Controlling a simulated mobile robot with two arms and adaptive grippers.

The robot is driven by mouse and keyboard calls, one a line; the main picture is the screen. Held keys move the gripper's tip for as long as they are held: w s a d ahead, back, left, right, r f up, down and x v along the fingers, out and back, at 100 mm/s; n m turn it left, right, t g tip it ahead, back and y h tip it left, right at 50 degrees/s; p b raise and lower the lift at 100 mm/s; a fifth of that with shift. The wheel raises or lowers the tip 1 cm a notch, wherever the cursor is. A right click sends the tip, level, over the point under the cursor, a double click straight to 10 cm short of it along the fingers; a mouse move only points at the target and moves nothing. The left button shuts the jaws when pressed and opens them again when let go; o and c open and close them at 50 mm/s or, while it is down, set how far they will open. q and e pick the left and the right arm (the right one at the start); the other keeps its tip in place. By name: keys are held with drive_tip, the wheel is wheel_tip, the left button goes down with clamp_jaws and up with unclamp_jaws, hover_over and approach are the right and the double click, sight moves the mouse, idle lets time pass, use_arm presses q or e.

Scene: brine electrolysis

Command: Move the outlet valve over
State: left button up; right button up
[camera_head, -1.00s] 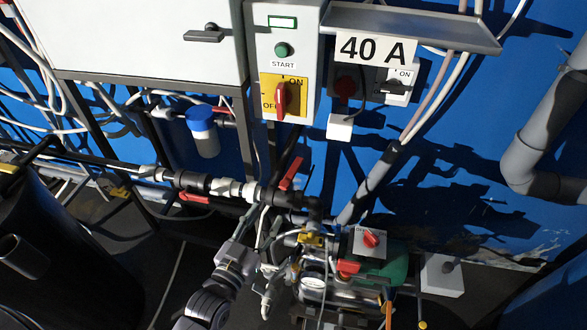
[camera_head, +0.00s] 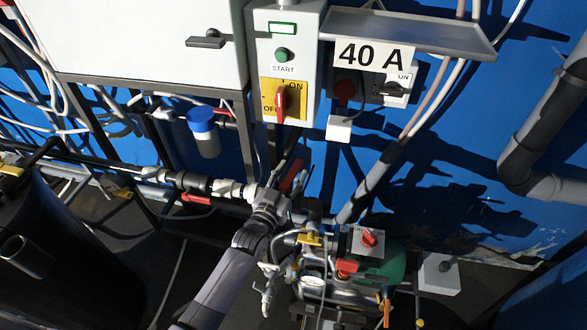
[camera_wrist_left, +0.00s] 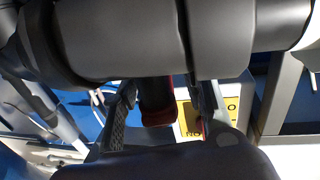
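The outlet valve appears to be the red lever (camera_head: 291,177) on the pipe run in the middle of the head view. It stands tilted up from the pipe, and its lower part is hidden by my left gripper. My left gripper (camera_head: 284,172) has its fingers up at the lever. In the left wrist view the red lever (camera_wrist_left: 158,112) lies between the two fingers of the left gripper (camera_wrist_left: 160,118), with a gap showing on either side. The fingers are open. My right gripper is not in view.
A control box with a red switch (camera_head: 281,101) and a green START button (camera_head: 281,55) hangs above. A green pump (camera_head: 388,262) with a red-knobbed box (camera_head: 368,240) stands to the right. A black tank (camera_head: 50,260) is at the left.

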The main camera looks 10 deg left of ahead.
use_arm(q)
drive_tip(key=shift+w+d, duration=0.2)
drive_tip(key=shift+w, duration=0.7)
drive_tip(key=shift+c, duration=0.6)
clamp_jaws()
